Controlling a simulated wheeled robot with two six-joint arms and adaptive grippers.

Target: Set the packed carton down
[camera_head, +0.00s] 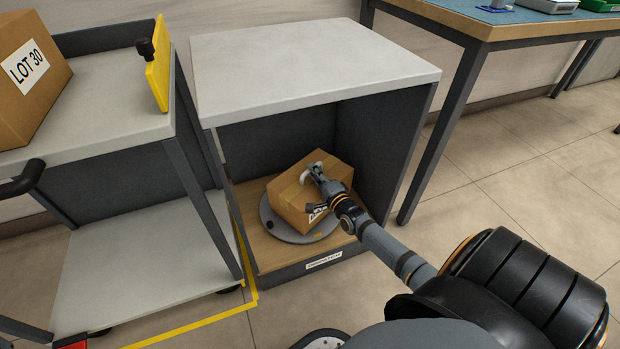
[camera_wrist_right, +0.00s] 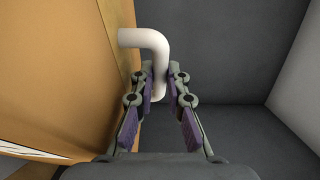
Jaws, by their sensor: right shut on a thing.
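A brown carton (camera_head: 308,188) is inside the open cabinet, over a round grey plate (camera_head: 277,224). I cannot tell whether its underside touches the plate. A white bent handle (camera_wrist_right: 152,42) sticks out from the carton's side; the carton fills the left of the right wrist view (camera_wrist_right: 62,70). My right gripper (camera_head: 318,178) reaches into the cabinet and is shut on the handle, its fingers (camera_wrist_right: 161,80) on either side of the handle's end. The gripper and arm hide part of the carton and its label. My left gripper is out of view.
The cabinet's top (camera_head: 310,65) and dark side walls enclose the carton closely. A cart (camera_head: 120,125) at left bears another carton (camera_head: 28,78) marked LOT 30 and a yellow plate (camera_head: 158,70). A workbench (camera_head: 500,25) stands at right. Floor right of the cabinet is clear.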

